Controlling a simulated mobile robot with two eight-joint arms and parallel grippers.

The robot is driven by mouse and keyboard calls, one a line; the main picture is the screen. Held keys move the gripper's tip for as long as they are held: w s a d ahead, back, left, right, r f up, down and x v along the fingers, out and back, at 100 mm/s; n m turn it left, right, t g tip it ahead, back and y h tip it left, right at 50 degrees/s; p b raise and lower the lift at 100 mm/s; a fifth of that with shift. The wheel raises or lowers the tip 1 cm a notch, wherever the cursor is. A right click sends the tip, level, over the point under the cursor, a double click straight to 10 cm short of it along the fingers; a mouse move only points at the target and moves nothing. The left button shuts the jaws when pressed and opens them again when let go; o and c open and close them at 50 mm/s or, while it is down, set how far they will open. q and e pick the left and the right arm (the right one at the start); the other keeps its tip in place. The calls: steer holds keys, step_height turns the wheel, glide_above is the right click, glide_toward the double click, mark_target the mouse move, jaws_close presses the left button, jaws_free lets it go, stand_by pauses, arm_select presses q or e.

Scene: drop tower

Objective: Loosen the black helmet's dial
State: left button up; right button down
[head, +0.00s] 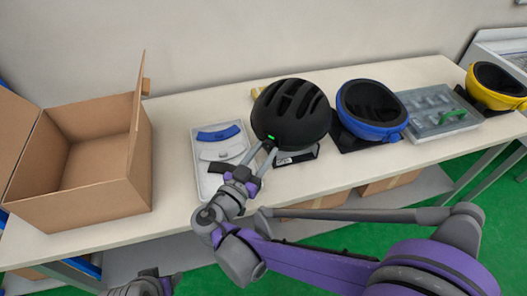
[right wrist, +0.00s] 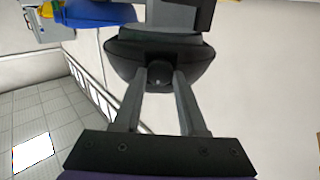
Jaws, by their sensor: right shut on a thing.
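The black helmet (head: 290,110) sits on a dark stand on the table, with a small green light at its lower front edge. My right gripper (head: 268,148) reaches up to that edge in the head view. In the right wrist view its two fingers (right wrist: 160,78) are shut on the small round black dial (right wrist: 160,73), one finger on each side. The helmet's dark underside (right wrist: 122,55) shows around the dial there. Part of my left arm shows at the bottom edge of the head view, but its fingers cannot be made out.
A white tray (head: 196,150) with blue, white and black pads lies left of the helmet. An open cardboard box (head: 85,200) stands at the far left. A blue helmet (head: 370,105), a grey case (head: 440,110) and a yellow helmet (head: 475,97) stand to the right.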

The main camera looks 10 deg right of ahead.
steer(key=n, duration=0.5)
steer(key=shift+p, duration=0.3)
steer(key=n, duration=0.4)
steer(key=shift+w+n, duration=0.1)
steer(key=shift+n, duration=0.3)
steer(key=n, duration=0.4)
steer(key=shift+n, duration=0.3)
steer(key=n, duration=0.4)
steer(key=shift+f+n, duration=0.1)
steer(key=shift+n, duration=0.2)
steer(key=n, duration=1.3)
steer(key=shift+f+n, duration=0.1)
steer(key=shift+n, duration=0.2)
steer(key=n, duration=0.4)
steer(key=shift+n, duration=0.4)
